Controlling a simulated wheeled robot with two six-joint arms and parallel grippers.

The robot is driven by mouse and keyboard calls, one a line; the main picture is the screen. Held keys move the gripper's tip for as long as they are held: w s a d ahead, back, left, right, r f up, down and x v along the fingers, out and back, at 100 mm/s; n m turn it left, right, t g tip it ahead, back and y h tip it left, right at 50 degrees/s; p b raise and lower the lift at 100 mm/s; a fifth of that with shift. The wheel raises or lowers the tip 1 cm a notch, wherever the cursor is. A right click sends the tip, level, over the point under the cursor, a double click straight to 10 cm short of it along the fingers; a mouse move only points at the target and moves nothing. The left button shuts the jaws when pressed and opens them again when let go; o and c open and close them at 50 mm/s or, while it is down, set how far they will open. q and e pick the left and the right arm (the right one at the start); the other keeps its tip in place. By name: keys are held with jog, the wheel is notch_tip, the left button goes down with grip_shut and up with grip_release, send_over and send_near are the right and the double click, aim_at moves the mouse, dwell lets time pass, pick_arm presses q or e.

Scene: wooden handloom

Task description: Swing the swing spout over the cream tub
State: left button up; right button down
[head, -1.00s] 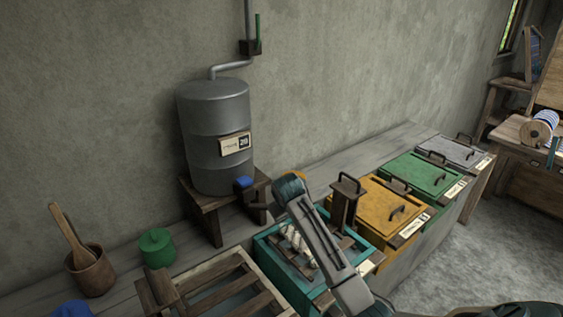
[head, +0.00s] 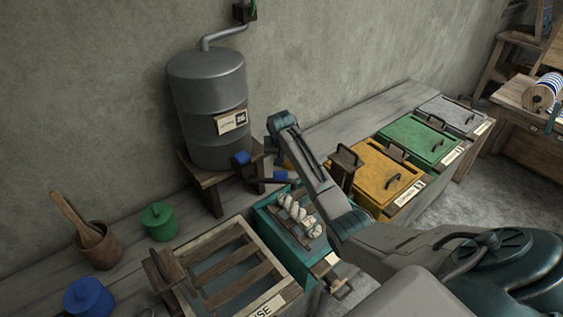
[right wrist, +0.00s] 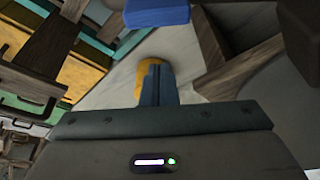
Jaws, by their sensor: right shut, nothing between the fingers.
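The grey drum (head: 207,105) stands on a wooden stand at the back left. A blue tap block (head: 241,157) sits at its lower front. A dark bar with a blue end (head: 282,176), which looks like the swing spout, reaches right toward the teal tub's back edge. The pale-rimmed tub (head: 258,311), which could be the cream tub, holds a wooden rack and stands at front centre. My right gripper (right wrist: 158,68) is shut and empty; beyond its fingers is a yellow round thing (right wrist: 140,78). A blue block (right wrist: 155,12) lies above. My left gripper is out of view.
The teal tub (head: 262,222) holds pale skeins. Yellow (head: 372,190), green (head: 410,152) and grey (head: 452,118) lidded tubs run back right. A green pot (head: 160,222), a wooden mortar (head: 102,250) and a blue pot (head: 90,298) stand at the left.

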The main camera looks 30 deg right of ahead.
aim_at(271, 180)
jog(key=s+a+p, duration=0.2)
jog(key=s+p, duration=0.1)
jog(key=shift+s+a+f, duration=0.15)
jog(key=shift+s+a, duration=0.05)
dwell(0.4)
